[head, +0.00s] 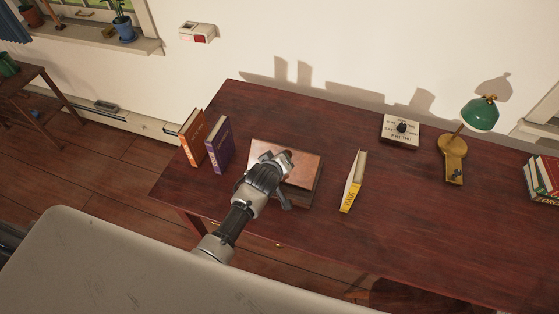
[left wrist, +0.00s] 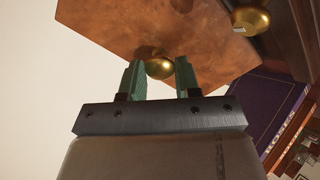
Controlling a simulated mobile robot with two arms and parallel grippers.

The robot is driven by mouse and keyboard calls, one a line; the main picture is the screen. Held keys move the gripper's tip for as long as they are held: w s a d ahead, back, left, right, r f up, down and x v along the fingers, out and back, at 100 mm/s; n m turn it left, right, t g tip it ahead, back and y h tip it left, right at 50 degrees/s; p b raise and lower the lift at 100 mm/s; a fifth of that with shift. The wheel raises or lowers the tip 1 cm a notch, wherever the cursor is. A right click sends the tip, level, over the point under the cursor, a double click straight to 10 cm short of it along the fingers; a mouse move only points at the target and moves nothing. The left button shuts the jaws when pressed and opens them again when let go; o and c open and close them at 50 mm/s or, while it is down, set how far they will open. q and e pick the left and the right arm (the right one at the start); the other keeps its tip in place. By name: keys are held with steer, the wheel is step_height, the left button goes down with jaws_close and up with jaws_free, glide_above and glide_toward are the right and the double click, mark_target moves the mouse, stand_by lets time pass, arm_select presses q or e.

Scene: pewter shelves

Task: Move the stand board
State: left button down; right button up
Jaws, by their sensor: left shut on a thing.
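The stand board, a copper-brown slab (head: 306,164) with darker sides, is at the front middle of the desk in the head view. In the left wrist view its copper face (left wrist: 100,25) fills the top, with a brass knob (left wrist: 158,68) and a second brass knob (left wrist: 250,20) to the right. My left gripper (head: 284,158) is over the board and hides part of its top. In the left wrist view the green fingers (left wrist: 160,78) are closed around the first knob. I cannot tell whether the board touches the desk. My right gripper is not in view.
On the dark red desk (head: 250,110), an orange book (head: 193,142) and a purple book (head: 219,146) stand left of the board. A yellow book (head: 353,182) stands to its right. Farther right are a calendar-like block (head: 400,138) and a green lamp (head: 480,114). The desk behind the board is clear.

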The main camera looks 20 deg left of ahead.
arm_select(q)
steer(key=shift+s+f, duration=0.1)
stand_by(0.6)
steer(key=c, duration=0.8)
jaws_free()
steer(key=v, duration=1.1)
